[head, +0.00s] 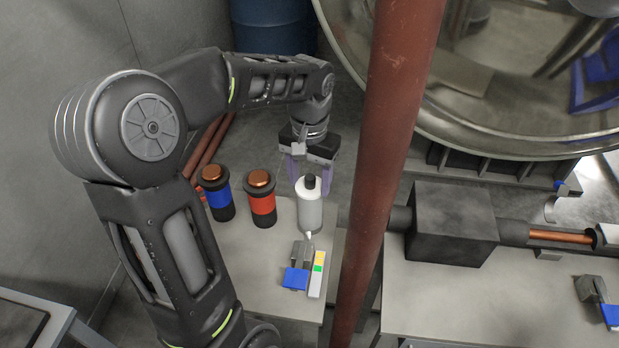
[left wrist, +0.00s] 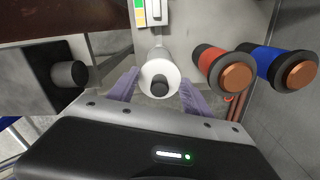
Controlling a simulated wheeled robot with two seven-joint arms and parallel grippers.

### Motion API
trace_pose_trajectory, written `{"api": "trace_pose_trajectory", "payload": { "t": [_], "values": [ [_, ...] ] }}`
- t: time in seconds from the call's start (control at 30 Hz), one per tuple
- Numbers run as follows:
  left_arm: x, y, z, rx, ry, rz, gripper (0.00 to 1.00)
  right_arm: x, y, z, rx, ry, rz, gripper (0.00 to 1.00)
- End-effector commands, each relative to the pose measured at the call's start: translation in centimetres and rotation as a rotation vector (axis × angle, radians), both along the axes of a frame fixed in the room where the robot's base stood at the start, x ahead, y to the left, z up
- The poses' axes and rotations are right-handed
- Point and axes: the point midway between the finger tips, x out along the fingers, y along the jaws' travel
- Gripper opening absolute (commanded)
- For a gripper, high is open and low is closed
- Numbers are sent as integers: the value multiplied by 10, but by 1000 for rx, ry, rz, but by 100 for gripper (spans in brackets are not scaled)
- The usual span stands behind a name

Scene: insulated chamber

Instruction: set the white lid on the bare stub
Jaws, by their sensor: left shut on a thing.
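My left gripper (head: 302,175) is shut on a white bottle-shaped piece (head: 310,212) with a black knob, above or on the small left table; I cannot tell if it touches. In the left wrist view the white piece (left wrist: 158,72) sits between the purple fingers, knob toward the camera. No other thing shows clearly as a white lid. A short dark stub (head: 400,221) sticks out left from the black box (head: 456,224), partly behind the brown-red pole. The stub also shows uncovered in the left wrist view (left wrist: 70,75). My right gripper is out of view.
Blue (head: 218,193) and red (head: 261,199) copper-topped cylinders stand left of the white piece. A blue-and-grey clamp (head: 296,277) and a light strip (head: 317,275) lie in front. The brown-red pole (head: 384,150) stands between the piece and the box. A copper pipe (head: 560,236) runs right.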

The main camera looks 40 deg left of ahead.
Motion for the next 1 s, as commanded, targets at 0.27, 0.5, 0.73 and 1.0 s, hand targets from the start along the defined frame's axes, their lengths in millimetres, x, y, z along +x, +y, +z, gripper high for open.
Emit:
{"api": "trace_pose_trajectory", "payload": {
  "t": [0.27, 0.5, 0.73, 1.0],
  "values": [
    [0, 0, 0, 0, 1, 0, 68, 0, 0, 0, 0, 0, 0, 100],
    [0, 0, 0, 0, 1, 0, 83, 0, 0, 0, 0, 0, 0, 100],
    [0, 0, 0, 0, 0, 0, 83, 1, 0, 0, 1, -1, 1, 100],
    [1, 0, 27, 1, -4, 0, 83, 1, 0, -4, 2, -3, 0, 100]
  ]
}}
